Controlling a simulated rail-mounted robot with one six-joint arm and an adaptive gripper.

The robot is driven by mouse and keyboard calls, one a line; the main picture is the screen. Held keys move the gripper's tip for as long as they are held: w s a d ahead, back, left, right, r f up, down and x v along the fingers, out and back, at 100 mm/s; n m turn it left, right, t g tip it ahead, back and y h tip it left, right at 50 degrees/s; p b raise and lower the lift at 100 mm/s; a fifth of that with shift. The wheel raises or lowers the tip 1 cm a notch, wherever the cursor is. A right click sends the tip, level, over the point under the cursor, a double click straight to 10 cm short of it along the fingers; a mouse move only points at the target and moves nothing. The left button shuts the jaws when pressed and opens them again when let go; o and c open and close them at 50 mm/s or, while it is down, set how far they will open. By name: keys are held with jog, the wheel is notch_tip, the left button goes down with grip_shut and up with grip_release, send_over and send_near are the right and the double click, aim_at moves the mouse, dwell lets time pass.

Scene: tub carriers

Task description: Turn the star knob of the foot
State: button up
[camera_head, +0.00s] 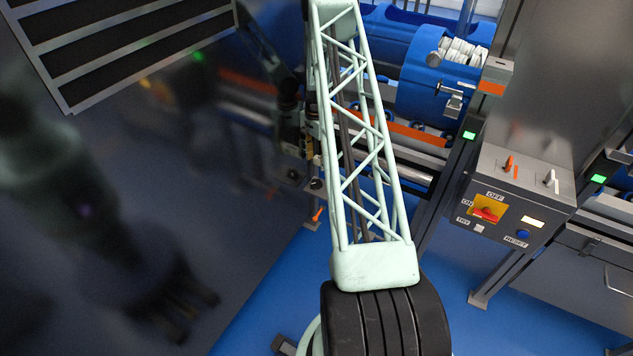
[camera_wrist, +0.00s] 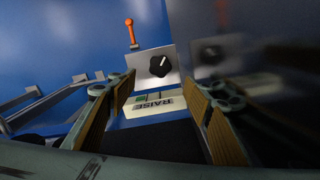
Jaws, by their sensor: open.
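The star knob (camera_wrist: 160,66) is black with a pale pointer mark. It sits on a grey plate (camera_wrist: 143,76) in the wrist view, above a pale label reading RAISE (camera_wrist: 155,104). In the head view a small black knob (camera_head: 316,184), likely the same one, shows low on the machine, left of my lattice arm link. My gripper (camera_wrist: 158,84) is open in the wrist view. Its wood-toned fingers stand left and right below the knob, with the knob ahead between them and nothing held.
An orange-tipped lever (camera_wrist: 131,32) stands beyond the plate; it also shows in the head view (camera_head: 318,214). A dark glossy panel (camera_wrist: 230,45) is close on the right of the wrist view. A control box (camera_head: 510,205) is at right in the head view. Blue floor (camera_head: 275,285) is clear.

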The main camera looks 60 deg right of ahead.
aim_at(316, 180)
jog(key=shift+f+b, duration=1)
jog(key=shift+f, duration=5.55)
jog(key=shift+c, duration=0.4)
jog(key=c, duration=0.8)
